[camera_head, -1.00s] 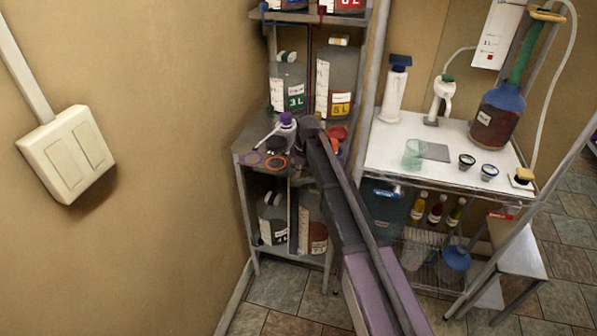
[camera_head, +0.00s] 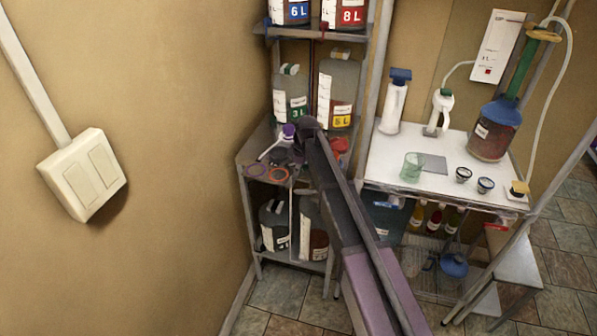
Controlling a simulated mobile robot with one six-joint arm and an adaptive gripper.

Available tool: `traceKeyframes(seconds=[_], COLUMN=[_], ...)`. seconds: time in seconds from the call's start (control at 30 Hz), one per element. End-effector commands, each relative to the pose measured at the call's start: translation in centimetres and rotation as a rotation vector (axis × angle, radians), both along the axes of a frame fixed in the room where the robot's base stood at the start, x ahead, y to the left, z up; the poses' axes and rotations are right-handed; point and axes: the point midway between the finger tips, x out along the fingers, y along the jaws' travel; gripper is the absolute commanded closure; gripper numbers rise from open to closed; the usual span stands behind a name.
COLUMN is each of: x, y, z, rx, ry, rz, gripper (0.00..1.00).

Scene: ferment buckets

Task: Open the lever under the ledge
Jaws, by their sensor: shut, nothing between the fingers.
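I cannot make out for certain a lever under a ledge. On the left rack, the upper shelf edge (camera_head: 305,32) has a small blue fitting (camera_head: 267,22) and a small red fitting (camera_head: 323,25) beside the 6 L bucket (camera_head: 291,12) and 8 L bucket (camera_head: 346,12). They are too small to read as levers. My dark and purple arm reaches up from the bottom to the rack's middle shelf, in front of the 3 L bucket (camera_head: 290,98) and 5 L bucket (camera_head: 338,92). My gripper's fingers do not show; the arm's own links hide that area.
A wall stands left.

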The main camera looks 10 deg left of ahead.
Motion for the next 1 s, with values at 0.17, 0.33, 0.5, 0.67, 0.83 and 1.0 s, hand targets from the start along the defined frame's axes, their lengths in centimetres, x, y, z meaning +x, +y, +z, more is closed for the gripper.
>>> traceKeyframes(seconds=[0.17, 0.33, 0.5, 0.67, 0.83, 1.0], x=[0.0, 0.0, 0.0, 0.0, 0.0, 0.0], y=[-0.2, -0.3, -0.5, -0.7, -0.8, -0.9], z=[1.9, 3.3, 4.7, 6.0, 7.3, 8.2], rx=[0.0, 0.0, 0.0, 0.0, 0.0, 0.0], ry=[0.0, 0.0, 0.0, 0.0, 0.0, 0.0], rz=[0.0, -0.001, -0.001, -0.001, -0.001, -0.002], gripper=[1.0, 1.0, 1.0, 1.0, 1.0, 1.0])
